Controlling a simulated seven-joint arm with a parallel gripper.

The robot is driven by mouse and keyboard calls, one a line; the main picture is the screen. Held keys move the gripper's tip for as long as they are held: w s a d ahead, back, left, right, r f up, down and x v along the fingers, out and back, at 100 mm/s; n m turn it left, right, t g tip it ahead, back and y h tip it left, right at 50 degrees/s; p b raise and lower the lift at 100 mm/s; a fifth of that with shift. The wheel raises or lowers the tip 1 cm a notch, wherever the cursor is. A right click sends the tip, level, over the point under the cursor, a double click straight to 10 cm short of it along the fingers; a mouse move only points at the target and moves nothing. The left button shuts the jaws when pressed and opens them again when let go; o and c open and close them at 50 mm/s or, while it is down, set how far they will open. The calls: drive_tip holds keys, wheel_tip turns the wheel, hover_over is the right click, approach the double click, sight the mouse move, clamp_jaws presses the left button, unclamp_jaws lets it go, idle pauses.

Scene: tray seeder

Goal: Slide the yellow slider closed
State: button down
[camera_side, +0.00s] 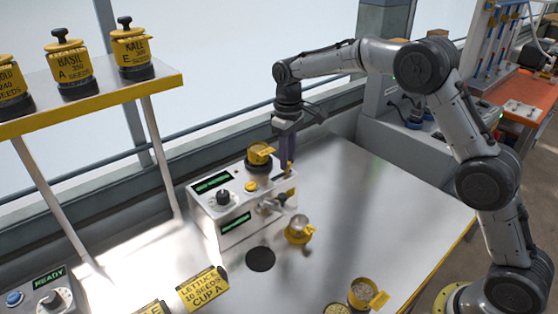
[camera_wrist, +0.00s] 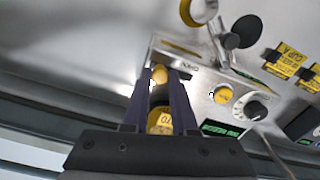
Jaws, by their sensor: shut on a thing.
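The white seeder box (camera_side: 222,212) stands on the steel table, with displays, a black dial and a yellow button on its front. My gripper (camera_side: 287,170) points down at the right end of the box's top. In the wrist view my gripper (camera_wrist: 162,76) has its two dark fingers on either side of a round yellow slider knob (camera_wrist: 159,74), and it is shut on this knob. The slider's track is mostly hidden by the fingers. A yellow-capped jar (camera_side: 260,155) sits on top of the box; it also shows between the fingers in the wrist view (camera_wrist: 160,120).
A black round pad (camera_side: 261,259) lies in front. Yellow label cards (camera_side: 203,289) and another cup (camera_side: 363,293) are at the front. A shelf of seed jars (camera_side: 95,92) stands at left. The table's right side is clear.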

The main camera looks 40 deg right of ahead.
sight(289, 162)
drive_tip(key=c, duration=0.9)
unclamp_jaws()
drive_tip(key=shift+d+r, duration=0.1)
drive_tip(key=shift+d, duration=0.2)
drive_tip(key=shift+o, duration=1)
drive_tip(key=shift+a, duration=0.1)
wheel_tip(289, 162, up, 14)
